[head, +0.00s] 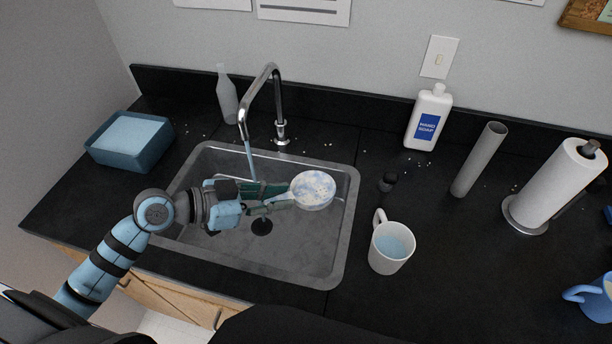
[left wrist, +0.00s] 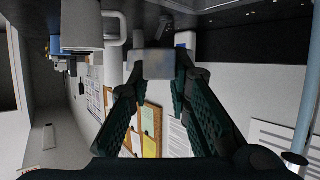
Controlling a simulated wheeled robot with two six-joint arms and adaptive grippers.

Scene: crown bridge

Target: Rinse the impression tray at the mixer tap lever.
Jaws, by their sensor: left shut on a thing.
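The impression tray (head: 313,189) is round and white with blue patches. It is over the right part of the sink (head: 345,215), with its handle pointing left. My left gripper (head: 280,195) is shut on the handle. In the left wrist view the fingers close on a blurred grey piece (left wrist: 158,63). The chrome mixer tap (head: 262,92) stands behind the sink. A bluish stream (head: 250,158) runs down from its spout, left of the tray and close to the gripper, apart from the tray's bowl. The tap's lever cannot be made out clearly. My right gripper is out of view.
A white mug (head: 388,255) of bluish liquid stands right of the sink. Soap bottle (head: 428,118), grey tube (head: 479,160) and paper roll (head: 556,185) stand further right. A blue tub (head: 130,150) and a clear bottle (head: 227,95) are at the left.

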